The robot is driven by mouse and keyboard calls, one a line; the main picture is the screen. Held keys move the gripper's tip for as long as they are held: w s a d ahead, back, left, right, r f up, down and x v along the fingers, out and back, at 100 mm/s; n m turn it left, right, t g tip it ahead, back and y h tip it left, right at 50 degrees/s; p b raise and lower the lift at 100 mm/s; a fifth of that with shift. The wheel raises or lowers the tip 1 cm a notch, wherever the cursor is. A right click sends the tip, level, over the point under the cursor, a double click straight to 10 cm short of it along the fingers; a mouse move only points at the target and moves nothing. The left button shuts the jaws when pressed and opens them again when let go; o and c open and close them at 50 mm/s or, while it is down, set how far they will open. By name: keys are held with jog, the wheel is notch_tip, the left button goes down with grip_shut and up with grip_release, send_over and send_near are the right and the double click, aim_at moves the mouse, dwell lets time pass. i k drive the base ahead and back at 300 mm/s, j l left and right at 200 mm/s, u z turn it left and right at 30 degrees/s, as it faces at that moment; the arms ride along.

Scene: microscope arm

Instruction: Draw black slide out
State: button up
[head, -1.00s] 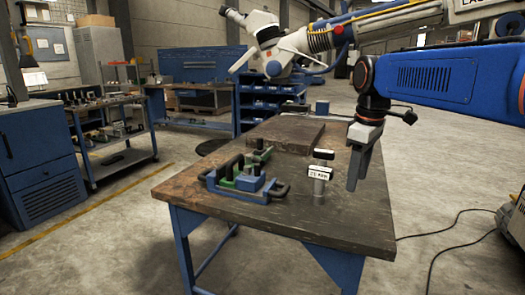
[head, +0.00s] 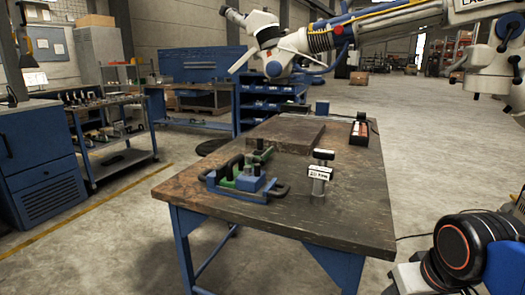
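On the table, a blue fixture (head: 247,183) with dark side handles holds green and blue blocks and several black upright pieces. I cannot tell which black piece is the slide. My gripper is not in view; only part of my arm shows at the lower right, off the table's right edge.
The dark-topped table (head: 345,225) has bare room at its front and right. A raised dark slab (head: 287,133) lies at its back. A black box with red and white parts (head: 359,132) sits at the back right. A white microscope arm (head: 290,42) hangs above.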

aim_at(260, 150)
jog(key=j+u, duration=0.3)
jog(key=u, duration=0.15)
jog(key=i+j+u, duration=0.4)
jog(key=j, duration=0.25)
jog(key=i+j+u, duration=0.4)
jog(key=j, duration=0.15)
jog(key=i+j+u, duration=0.65)
jog(key=i, duration=0.55)
jog(key=i+j+u, duration=0.3)
jog(key=i, duration=0.5)
jog(key=i+z, duration=1.1)
jog(key=z, duration=0.35)
jog(key=i+z, duration=0.15)
jog(key=z, duration=0.3)
jog(key=i+z, duration=0.1)
jog(key=z, duration=0.35)
jog(key=j+z, duration=0.15)
jog(key=z, duration=0.3)
jog(key=i+j+z, duration=0.1)
jog(key=i+z, duration=0.15)
jog(key=z, duration=0.2)
jog(key=i+j+z, duration=0.15)
jog(key=z, duration=0.3)
jog(key=i+j+z, duration=0.2)
jog(key=z, duration=0.2)
jog(key=i+j+z, duration=0.15)
jog(key=j+z, duration=0.3)
jog(key=i+j+z, duration=0.2)
jog(key=j+z, duration=0.2)
jog(key=j, duration=0.2)
